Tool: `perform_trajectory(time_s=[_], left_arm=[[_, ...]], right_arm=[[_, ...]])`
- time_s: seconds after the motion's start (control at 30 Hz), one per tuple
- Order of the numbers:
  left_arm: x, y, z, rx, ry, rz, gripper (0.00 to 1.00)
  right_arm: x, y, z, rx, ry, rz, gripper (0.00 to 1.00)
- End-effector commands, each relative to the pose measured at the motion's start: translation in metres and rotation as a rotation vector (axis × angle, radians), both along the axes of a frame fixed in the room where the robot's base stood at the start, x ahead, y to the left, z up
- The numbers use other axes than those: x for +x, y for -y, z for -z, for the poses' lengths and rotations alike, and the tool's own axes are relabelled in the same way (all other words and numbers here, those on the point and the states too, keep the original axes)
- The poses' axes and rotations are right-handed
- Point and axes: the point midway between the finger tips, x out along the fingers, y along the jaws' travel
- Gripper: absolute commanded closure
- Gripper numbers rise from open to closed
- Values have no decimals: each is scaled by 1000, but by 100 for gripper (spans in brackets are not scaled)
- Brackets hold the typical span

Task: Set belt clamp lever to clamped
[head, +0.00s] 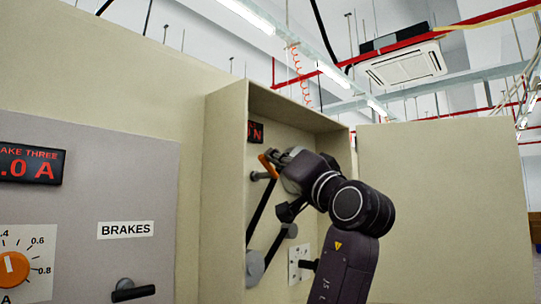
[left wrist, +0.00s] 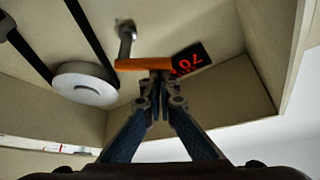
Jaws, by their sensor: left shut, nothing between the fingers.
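The belt clamp lever has an orange handle (head: 267,166) and sits inside the open beige box in the head view. In the left wrist view its orange bar (left wrist: 130,65) lies across the picture just beyond my fingertips, with a grey metal stem (left wrist: 126,38) behind it. My left gripper (head: 279,157) is shut with nothing between its fingers. Its fingertips (left wrist: 160,80) are at the bar, overlapping its right part in the wrist view; I cannot tell whether they touch it. The black belt (head: 262,208) runs down to a grey pulley (head: 255,266). My right gripper is not in view.
The box's side walls (head: 225,180) stand close around my gripper. A small red-lettered display (head: 255,131) is above the lever, partly hidden. A white pulley (left wrist: 85,83) is left in the wrist view. A grey brakes panel (head: 110,200) with an orange knob (head: 14,268) is at left.

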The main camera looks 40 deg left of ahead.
Motion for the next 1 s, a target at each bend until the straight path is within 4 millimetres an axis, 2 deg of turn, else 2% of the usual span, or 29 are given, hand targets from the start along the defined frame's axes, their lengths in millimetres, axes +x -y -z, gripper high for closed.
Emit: perform_trajectory(time_s=[0.6, 1.0], left_arm=[[-6, -1, 18, -40, 513, 0, 100], [-7, -1, 24, -43, 523, 1, 100]], right_arm=[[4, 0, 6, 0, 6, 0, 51], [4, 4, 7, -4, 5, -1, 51]])
